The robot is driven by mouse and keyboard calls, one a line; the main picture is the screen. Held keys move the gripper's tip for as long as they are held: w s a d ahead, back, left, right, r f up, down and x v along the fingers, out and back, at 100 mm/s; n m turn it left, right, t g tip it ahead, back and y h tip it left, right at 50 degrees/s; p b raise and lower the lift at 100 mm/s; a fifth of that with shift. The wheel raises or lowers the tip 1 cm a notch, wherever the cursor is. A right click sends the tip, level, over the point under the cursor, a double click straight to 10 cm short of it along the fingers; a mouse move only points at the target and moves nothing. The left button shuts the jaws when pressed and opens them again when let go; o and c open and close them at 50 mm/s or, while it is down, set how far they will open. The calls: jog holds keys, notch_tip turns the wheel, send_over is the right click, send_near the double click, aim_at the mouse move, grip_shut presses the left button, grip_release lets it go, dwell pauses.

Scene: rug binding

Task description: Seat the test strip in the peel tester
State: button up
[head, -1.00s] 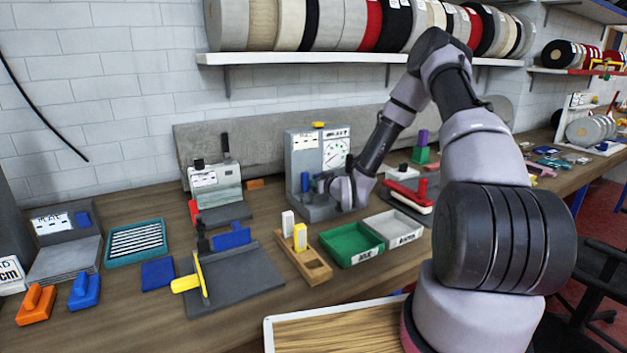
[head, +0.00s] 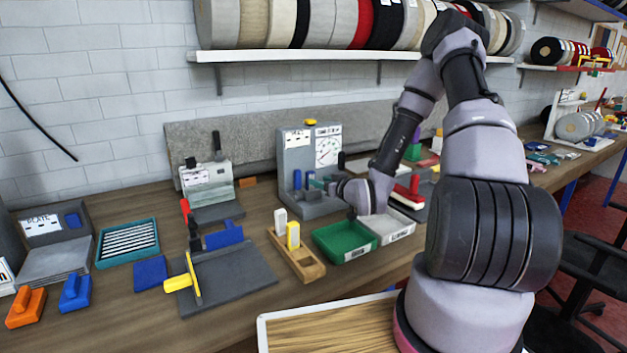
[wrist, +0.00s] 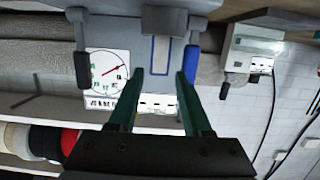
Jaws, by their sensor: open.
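The peel tester (head: 294,150) is a grey upright machine with a round dial, a yellow knob on top and blue parts at its front. In the wrist view the peel tester (wrist: 160,20) appears upside down, with its dial to the left and a blue-outlined pale rectangle on its face. My gripper (wrist: 160,74) is open, its two green fingers apart and pointing at the tester's face. Nothing shows clasped between them. In the head view my gripper (head: 319,184) is just in front of the tester, at its right. I cannot clearly pick out the test strip.
A wooden holder (head: 305,268) with a white and a yellow block stands in front. Beside it are a green tray (head: 335,255) and a pale grey tray (head: 405,222). A grey clamp device (head: 207,185) stands left. A red-handled tool (head: 407,196) lies right.

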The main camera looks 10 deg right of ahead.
jog(key=s+d+r+m+g+h, duration=0.1)
jog(key=s+d+r+g+h, duration=0.2)
jog(key=r, duration=0.6)
jog(key=s+d+r+m+g+h, duration=0.2)
jog(key=s+d+r, duration=0.15)
jog(key=r, duration=0.55)
jog(key=s+a+r+m+g+y, duration=0.1)
jog(key=s+r, duration=0.5)
jog(key=s, duration=0.6)
jog(key=s+a+r+m+g+y, duration=0.1)
jog(key=s+a+r+m+g, duration=0.1)
jog(key=s+r, duration=0.5)
jog(key=s+a+m, duration=0.1)
jog(key=s, duration=0.4)
jog(key=shift+m, duration=0.4)
jog(key=shift+c, duration=0.3)
